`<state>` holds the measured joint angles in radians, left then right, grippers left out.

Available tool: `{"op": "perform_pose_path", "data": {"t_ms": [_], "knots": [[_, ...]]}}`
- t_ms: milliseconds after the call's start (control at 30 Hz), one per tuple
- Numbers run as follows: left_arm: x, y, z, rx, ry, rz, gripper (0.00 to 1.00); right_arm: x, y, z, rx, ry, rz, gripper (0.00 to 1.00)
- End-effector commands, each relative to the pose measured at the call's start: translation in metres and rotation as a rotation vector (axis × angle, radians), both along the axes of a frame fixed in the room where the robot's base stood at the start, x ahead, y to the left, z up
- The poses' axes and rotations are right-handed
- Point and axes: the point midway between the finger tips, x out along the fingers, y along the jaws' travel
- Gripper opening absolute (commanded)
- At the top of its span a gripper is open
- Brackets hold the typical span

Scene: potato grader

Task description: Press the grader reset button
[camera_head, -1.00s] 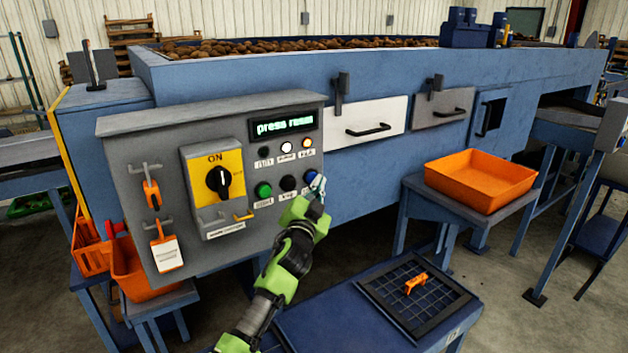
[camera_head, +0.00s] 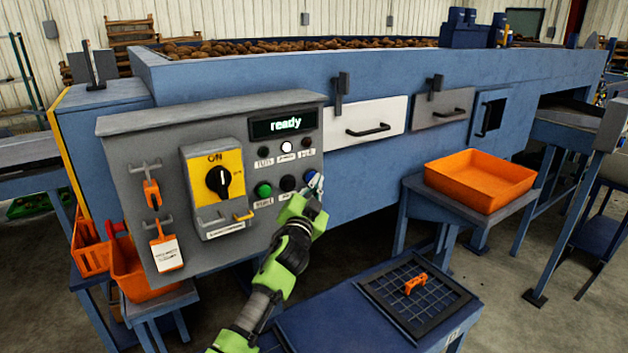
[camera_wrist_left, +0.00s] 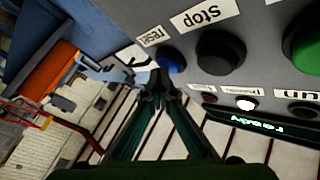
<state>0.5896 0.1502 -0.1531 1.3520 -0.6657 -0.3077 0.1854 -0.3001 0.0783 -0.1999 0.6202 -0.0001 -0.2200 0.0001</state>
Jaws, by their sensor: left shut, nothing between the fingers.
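The grey control panel (camera_head: 120,160) faces me with a small display (camera_head: 284,123) that reads "ready". The blue reset button (camera_head: 310,177) sits at the right end of the button row, partly hidden by my left gripper (camera_head: 317,187). In the left wrist view the blue reset button (camera_wrist_left: 171,61) shows beside the "reset" label, next to the black stop button (camera_wrist_left: 220,52). My left gripper's closed fingertips (camera_wrist_left: 158,80) are at the blue button's near edge; whether they touch it I cannot tell. The fingers are shut and empty. My right gripper is not in view.
A yellow rotary switch (camera_head: 218,182) and orange padlock tags (camera_head: 165,250) are on the panel. A blue table with a black grid tray (camera_head: 455,305) stands below right. An orange bin (camera_head: 480,180) stands on a stand at the right.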

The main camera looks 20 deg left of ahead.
Motion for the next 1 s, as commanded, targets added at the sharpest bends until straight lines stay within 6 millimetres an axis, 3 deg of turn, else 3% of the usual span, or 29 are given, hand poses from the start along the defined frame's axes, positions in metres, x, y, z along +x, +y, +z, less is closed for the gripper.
{"op": "perform_pose_path", "data": {"t_ms": [367, 1000], "knots": [[0.0, 0.001, 0.0, 0.0, 0.0, 0.003, 0.0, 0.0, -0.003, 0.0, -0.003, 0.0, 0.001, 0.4], [-0.011, -0.014, 0.0, 0.0, 0.0, 0.001, 0.0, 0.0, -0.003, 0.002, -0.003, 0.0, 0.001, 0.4]]}}
